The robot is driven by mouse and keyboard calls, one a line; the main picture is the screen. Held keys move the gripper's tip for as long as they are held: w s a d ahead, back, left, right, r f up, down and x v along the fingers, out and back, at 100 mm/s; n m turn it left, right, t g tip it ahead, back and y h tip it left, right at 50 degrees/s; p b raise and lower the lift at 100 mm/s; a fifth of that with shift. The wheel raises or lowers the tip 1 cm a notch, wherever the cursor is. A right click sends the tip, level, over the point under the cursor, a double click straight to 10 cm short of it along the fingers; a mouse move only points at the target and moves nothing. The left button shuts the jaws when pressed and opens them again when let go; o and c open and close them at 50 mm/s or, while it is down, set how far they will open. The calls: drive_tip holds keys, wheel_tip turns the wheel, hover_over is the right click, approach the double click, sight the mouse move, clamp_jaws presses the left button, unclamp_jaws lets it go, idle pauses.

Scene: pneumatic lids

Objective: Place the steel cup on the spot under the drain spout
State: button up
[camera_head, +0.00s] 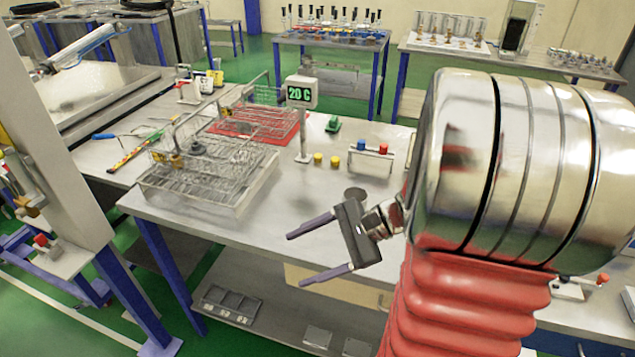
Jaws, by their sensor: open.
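My gripper (297,258) has two long dark fingers spread wide apart, with nothing between them. It hangs in front of the near edge of the steel table (225,220), pointing left. A small grey round disc or top (355,193) shows on the table just behind the gripper; I cannot tell whether it is the steel cup or a spot mark. I cannot clearly pick out the steel cup or a drain spout in this view. My shiny arm and red bellows hide the right part of the table.
A wire basket on a tray (205,175) and a red-based rack (255,123) stand on the left. A display reading 20 G (301,93) stands on a post. Yellow knobs (327,160) and a small stand with blue and red caps (371,149) are near mid-table.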

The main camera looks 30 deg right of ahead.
sight(364, 204)
drive_tip(key=d+m+t, duration=0.2)
drive_tip(key=d, duration=0.1)
drive_tip(key=d+f+m+t, duration=0.1)
drive_tip(key=d+m, duration=0.1)
drive_tip(key=d, duration=0.2)
drive_tip(key=w+d+m+t, duration=0.1)
drive_tip(key=d+m+t, duration=0.1)
drive_tip(key=d+m, duration=0.1)
drive_tip(key=shift+w+d+f+t+h, duration=0.1)
drive_tip(key=shift+d+f+t+h, duration=0.1)
drive_tip(key=shift+d+t+h, duration=0.15)
drive_tip(key=s+d+f+m+t+h, duration=0.1)
drive_tip(key=d+m+t, duration=0.1)
drive_tip(key=d, duration=0.2)
drive_tip(key=s+d+m+t+h, duration=0.1)
drive_tip(key=d+m+h, duration=0.1)
drive_tip(key=d, duration=0.3)
drive_tip(key=s+d+f+m+t+h, duration=0.1)
drive_tip(key=s+d+m+t+h, duration=0.1)
drive_tip(key=d+m, duration=0.2)
drive_tip(key=shift+d+f+t, duration=0.35)
drive_tip(key=shift+d, duration=0.05)
drive_tip(key=shift+w, duration=0.1)
drive_tip(key=x, duration=0.8)
drive_tip(key=shift+w, duration=0.25)
